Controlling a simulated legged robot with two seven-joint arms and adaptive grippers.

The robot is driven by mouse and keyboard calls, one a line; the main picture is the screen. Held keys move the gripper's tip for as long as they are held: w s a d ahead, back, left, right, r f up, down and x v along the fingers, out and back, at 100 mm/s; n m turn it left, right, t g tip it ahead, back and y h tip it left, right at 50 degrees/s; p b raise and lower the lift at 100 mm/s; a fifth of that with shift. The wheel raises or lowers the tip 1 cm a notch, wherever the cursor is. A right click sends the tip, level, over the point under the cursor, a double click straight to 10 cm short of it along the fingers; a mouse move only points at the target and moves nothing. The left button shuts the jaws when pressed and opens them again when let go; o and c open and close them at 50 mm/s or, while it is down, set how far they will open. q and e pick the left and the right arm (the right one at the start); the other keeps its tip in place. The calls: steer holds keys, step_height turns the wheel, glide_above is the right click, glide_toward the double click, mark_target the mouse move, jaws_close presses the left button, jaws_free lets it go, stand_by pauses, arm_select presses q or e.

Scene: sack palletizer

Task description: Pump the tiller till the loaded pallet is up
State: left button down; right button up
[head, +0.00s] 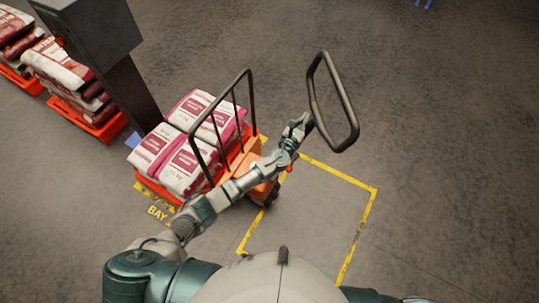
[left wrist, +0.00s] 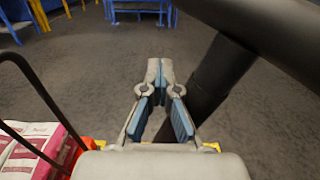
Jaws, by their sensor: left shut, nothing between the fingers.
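The tiller (head: 349,110) ends in a dark loop handle, raised and leaning to the right of the orange pallet truck (head: 262,170). My left gripper (head: 303,121) is at the lower left side of the loop. In the left wrist view, its fingertips (left wrist: 160,68) are together with nothing between them, and the dark tiller bar (left wrist: 222,70) passes close beside and behind them. I cannot tell whether they touch. The pallet load of white and maroon sacks (head: 185,150) sits behind the truck's black rack (head: 252,95). The pallet's underside is mostly hidden, so its height is unclear. My right gripper is out of view.
A yellow floor outline (head: 362,225) surrounds bare floor right of the truck. A dark post with a box (head: 95,30) stands left of the load. More sacks on orange pallets (head: 65,75) are at the far left. The floor at right is clear.

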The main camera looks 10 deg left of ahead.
arm_select(q)
steer(key=w+a+r+b, duration=0.1)
steer(key=w+a, duration=0.2)
steer(key=a, duration=0.5)
steer(key=w+a+r+b, duration=0.1)
steer(key=w+a, duration=0.2)
steer(key=a, duration=0.5)
steer(key=shift+a, duration=0.4)
steer(key=shift+d, duration=0.1)
steer(key=s+d+p, duration=0.3)
steer(key=s+d, duration=0.2)
steer(key=d, duration=0.8)
steer(key=shift+f, duration=0.4)
steer(key=shift+a, duration=0.1)
